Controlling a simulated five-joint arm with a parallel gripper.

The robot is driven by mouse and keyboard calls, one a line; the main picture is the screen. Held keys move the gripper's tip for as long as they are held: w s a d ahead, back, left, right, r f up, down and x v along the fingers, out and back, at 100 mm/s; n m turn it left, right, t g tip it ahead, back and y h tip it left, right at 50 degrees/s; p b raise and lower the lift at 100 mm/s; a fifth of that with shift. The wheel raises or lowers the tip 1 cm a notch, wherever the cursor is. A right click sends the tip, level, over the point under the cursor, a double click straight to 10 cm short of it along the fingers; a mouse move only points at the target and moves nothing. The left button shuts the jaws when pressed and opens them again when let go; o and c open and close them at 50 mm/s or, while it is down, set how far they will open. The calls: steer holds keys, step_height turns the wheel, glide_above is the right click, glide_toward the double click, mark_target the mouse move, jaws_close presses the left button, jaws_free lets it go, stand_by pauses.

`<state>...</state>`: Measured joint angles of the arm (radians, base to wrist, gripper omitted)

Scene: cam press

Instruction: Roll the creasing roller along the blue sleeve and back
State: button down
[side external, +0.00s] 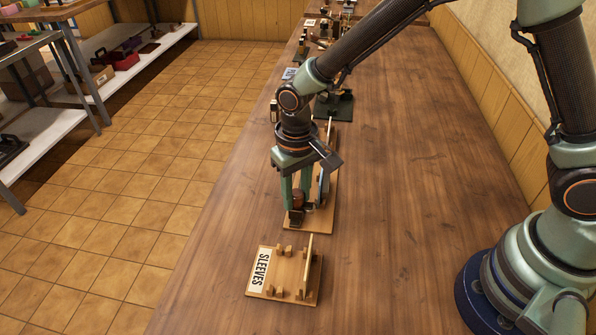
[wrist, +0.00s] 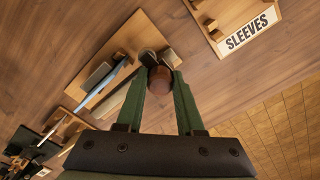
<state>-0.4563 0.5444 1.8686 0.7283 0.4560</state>
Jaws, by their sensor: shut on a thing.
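My gripper (side external: 296,207) is shut on the creasing roller, whose brown wooden handle (wrist: 160,82) sits between the green fingers in the wrist view. Its dark head lies just beyond the fingertips, over the near end of a wooden stand (side external: 324,222). The blue sleeve (wrist: 101,88) shows as a thin pale-blue strip on this stand in the wrist view. In the side view, a bit of blue (side external: 323,188) shows right behind the fingers. I cannot tell whether the roller touches the sleeve.
A wooden rack labelled SLEEVES (side external: 283,274) stands in front of the stand, apart from it. A dark green device (side external: 336,105) and several small items stand farther along the bench. The bench (side external: 420,190) is clear to the right; its left edge drops to the tiled floor.

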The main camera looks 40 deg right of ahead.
steer(key=shift+s+a+r, duration=0.1)
steer(key=shift+s+a, duration=0.4)
steer(key=c, duration=0.5)
jaws_free()
step_height(320, 180, up, 12)
steer(key=shift+d+r, duration=0.1)
steer(key=s+d+r+t, duration=0.2)
steer(key=d, duration=0.4)
steer(key=s+d+r+t, duration=0.1)
steer(key=s+d+r, duration=0.2)
steer(key=d, duration=0.3)
steer(key=s+d+r+t, duration=0.2)
steer(key=d, duration=0.5)
steer(key=shift+s+r+t, duration=0.3)
steer(key=shift+r, duration=0.05)
